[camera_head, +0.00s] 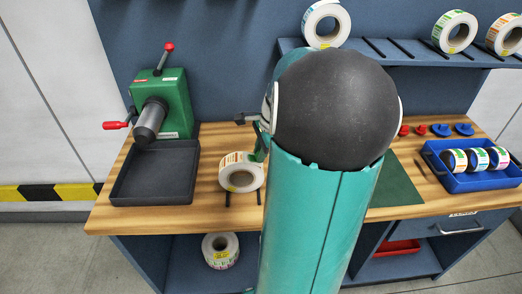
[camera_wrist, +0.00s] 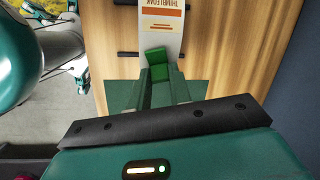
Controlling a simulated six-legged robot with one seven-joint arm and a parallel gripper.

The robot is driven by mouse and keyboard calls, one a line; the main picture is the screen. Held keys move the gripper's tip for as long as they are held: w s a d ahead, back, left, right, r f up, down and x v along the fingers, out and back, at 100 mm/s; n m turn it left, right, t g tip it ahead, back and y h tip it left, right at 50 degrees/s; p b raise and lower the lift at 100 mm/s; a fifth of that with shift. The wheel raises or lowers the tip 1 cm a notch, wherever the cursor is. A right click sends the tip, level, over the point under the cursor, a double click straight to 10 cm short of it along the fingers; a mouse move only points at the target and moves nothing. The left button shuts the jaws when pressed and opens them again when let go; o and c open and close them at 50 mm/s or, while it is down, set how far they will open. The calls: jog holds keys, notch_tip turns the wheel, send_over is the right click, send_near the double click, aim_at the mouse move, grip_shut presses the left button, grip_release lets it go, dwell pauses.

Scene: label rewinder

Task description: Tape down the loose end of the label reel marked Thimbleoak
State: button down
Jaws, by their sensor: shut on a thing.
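My gripper (camera_wrist: 158,78) is shut on a small bright green piece (camera_wrist: 157,56), which overlaps the strip's near end in the picture. I cannot tell whether the piece touches the strip. In the head view my gripper is mostly hidden by my arm, close beside the reel.
A green machine (camera_head: 165,105) with red handles and a dark tray (camera_head: 155,190) stand at left. A blue tray (camera_head: 482,182) holding reels is at right, with red and blue parts behind it. More reels stand on the upper shelf (camera_head: 400,57). Another reel (camera_head: 220,250) is below the worktop.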

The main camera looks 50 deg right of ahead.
jog(key=shift+w+a+f, duration=0.15)
jog(key=shift+f, duration=0.1)
dwell(1.1)
jog(key=c, duration=1.2)
grip_release()
jog(key=shift+r, duration=0.1)
jog(key=v, duration=1.3)
jog(key=shift+r, duration=0.35)
